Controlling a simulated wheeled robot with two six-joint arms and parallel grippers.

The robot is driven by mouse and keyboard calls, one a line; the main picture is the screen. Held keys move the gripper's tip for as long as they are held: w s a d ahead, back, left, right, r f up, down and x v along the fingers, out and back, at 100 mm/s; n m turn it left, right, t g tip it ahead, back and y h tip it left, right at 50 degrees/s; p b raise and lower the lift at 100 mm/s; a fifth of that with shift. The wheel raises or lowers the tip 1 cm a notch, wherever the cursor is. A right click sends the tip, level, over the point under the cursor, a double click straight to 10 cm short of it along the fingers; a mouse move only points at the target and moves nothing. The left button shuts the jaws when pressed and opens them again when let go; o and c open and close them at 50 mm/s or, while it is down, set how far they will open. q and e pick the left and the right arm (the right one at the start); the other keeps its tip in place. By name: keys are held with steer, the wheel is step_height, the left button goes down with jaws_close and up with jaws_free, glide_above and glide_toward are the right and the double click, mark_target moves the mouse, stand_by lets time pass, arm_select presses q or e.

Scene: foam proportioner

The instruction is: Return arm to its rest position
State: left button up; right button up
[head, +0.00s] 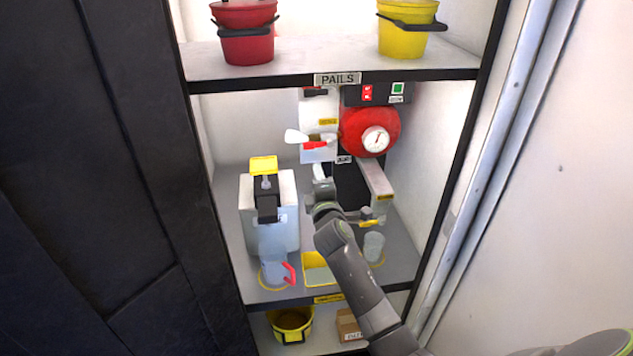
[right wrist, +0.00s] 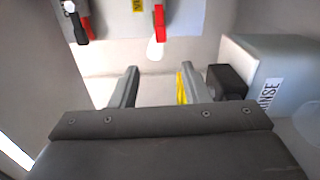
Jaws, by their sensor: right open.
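My right arm reaches in from the lower right into the cabinet in the head view. Its gripper (head: 321,178) is beside the dark column under the red round unit, with its fingers partly hidden. In the right wrist view the right gripper (right wrist: 158,82) is open, its two fingers apart with nothing between them. A red and white lever (head: 308,141) is just above the gripper in the head view; what looks like a red handle with a white end (right wrist: 157,30) is ahead of the fingers in the right wrist view. My left gripper is not in view.
A white dispenser (head: 284,225) with a black and yellow top stands left of the gripper. A clear jug with a red handle (head: 275,272), a yellow tray (head: 318,268) and a clear cup (head: 374,247) stand in front. The red unit with a gauge (head: 370,131) is above right. The pail shelf (head: 300,65) is overhead.

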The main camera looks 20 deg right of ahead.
steer(key=s+d+f+m+g+y, duration=0.1)
steer(key=s+f+m+g, duration=0.15)
steer(key=f, duration=0.75)
steer(key=s+d+f+m+g, duration=0.1)
steer(key=s+f+g, duration=0.15)
steer(key=f, duration=0.75)
steer(key=s+d+f+m+g, duration=0.2)
steer(key=s+f+m+g, duration=0.2)
steer(key=s+f, duration=1.4)
steer(key=s+f+m+g, duration=0.2)
steer(key=s+f, duration=0.4)
steer(key=s, duration=0.6)
steer(key=s+f+m+g+y, duration=0.1)
steer(key=s+f+m+g, duration=0.2)
steer(key=s, duration=1)
steer(key=s+f+m+g, duration=0.2)
steer(key=s+f+m, duration=0.2)
steer(key=s+f, duration=0.4)
steer(key=s+d, duration=0.1)
steer(key=s, duration=0.4)
steer(key=shift+f+y, duration=0.4)
